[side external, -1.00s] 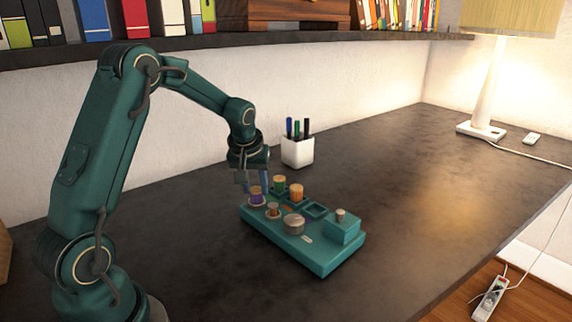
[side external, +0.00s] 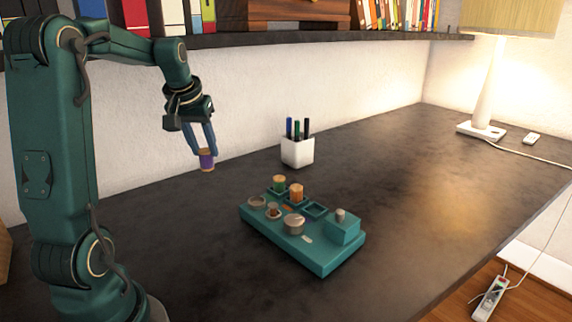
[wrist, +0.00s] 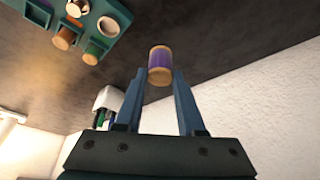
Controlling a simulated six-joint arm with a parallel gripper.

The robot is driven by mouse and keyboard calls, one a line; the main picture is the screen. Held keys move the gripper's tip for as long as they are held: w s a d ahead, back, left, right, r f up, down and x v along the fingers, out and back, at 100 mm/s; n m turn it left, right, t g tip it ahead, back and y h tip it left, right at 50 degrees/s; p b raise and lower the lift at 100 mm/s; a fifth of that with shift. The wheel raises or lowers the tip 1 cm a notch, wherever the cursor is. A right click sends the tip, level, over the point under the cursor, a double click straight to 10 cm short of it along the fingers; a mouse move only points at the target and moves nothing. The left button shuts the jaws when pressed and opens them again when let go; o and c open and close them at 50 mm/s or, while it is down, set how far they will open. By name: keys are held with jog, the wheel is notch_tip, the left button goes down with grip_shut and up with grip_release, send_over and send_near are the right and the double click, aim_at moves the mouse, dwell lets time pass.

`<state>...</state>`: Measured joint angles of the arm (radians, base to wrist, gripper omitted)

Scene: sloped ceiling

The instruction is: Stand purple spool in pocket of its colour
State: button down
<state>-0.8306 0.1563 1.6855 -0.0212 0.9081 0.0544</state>
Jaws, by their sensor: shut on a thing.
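The purple spool (side external: 207,160) has tan ends and hangs in the air, tilted slightly, left of and above the teal organizer. My gripper (side external: 205,150) is shut on it. In the wrist view the spool (wrist: 160,62) sits between the blue fingertips (wrist: 158,75). The teal organizer (side external: 320,262) lies on the desk. A green spool (side external: 279,184) and an orange spool (side external: 296,193) stand in pockets at its back edge. An empty square pocket (side external: 316,210) is to their right.

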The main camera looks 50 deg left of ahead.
aim_at(298, 219)
jog(key=shift+s+a+r, duration=0.2)
jog(key=shift+s+r, duration=0.05)
jog(key=shift+s, duration=0.05)
jog(key=shift+r+m, duration=0.2)
jog(key=shift+m, duration=0.1)
jog(key=w+d+m+t+h, duration=0.1)
jog(key=w+d+m+h, duration=0.1)
jog(key=w+d+m, duration=0.6)
jog(key=shift+n+h, duration=0.3)
jog(key=shift+h, duration=0.1)
jog(key=w+d+f, duration=0.2)
jog(key=w+d, duration=0.1)
jog(key=w+d+f, duration=0.5)
jog(key=w+d, duration=0.1)
jog(key=shift+w+d+f, duration=0.15)
jog(key=shift+w+f, duration=0.05)
jog(key=shift+w, duration=0.2)
jog(key=shift+f, duration=1.8)
jog(key=shift+f, duration=0.1)
